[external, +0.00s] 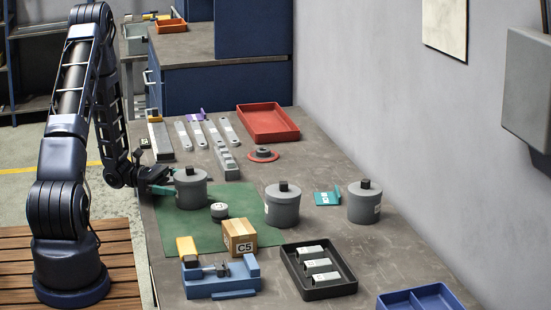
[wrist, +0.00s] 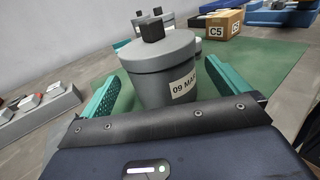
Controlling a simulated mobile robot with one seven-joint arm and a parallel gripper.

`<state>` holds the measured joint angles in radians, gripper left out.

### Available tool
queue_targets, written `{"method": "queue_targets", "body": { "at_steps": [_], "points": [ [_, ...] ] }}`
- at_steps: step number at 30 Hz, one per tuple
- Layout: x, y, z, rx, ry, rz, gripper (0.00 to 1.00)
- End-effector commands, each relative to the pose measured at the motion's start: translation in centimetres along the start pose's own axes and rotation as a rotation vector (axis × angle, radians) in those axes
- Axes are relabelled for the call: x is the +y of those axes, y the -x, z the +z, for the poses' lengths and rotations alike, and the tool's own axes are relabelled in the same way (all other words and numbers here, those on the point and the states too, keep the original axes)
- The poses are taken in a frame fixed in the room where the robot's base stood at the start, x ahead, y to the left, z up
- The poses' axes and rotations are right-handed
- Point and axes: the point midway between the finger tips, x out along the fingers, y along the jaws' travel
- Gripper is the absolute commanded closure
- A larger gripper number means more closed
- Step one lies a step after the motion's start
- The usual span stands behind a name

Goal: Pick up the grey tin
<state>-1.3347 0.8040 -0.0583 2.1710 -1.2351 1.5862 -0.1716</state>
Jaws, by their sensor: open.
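A grey tin (external: 191,190) with a lid and a black square knob stands upright on the green mat (external: 158,219), near the bench's left edge. In the wrist view the tin (wrist: 162,78) carries a white label reading "09 MA", the rest cut off. My gripper (external: 165,188) is at its left side. In the wrist view its teal fingers (wrist: 158,92) are open, one on each side of the tin's body, with a visible gap at the left. Two similar grey tins stand further right, one at the mat's edge (external: 282,206) and one beyond it (external: 364,204).
A small round grey piece (external: 219,210) and a cardboard box marked C5 (external: 240,237) are close to the tin. A blue vise (external: 222,280) and a black tray of brackets (external: 318,292) lie in front. Metal strips and a red tray (external: 268,122) lie behind.

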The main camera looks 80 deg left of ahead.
Motion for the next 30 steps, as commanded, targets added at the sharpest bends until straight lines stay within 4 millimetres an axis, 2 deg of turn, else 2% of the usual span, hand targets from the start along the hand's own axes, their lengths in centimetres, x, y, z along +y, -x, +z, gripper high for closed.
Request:
{"method": "queue_targets", "body": {
  "at_steps": [10, 18, 20, 26, 30],
  "points": [
    [-0.1, -4.2, 0.1, 0.0, 0.0, 0.0, 0.0],
    [-0.1, -4.8, 0.1, 0.001, -0.001, 0.0, 0.0],
    [-0.1, -4.8, 0.1, 0.001, -0.001, 0.0, 0.1],
    [-0.1, -4.7, 0.1, 0.001, -0.001, 0.0, 0.48],
    [-0.1, -4.7, 0.1, 0.0, -0.001, 0.0, 0.48]
  ]
}}
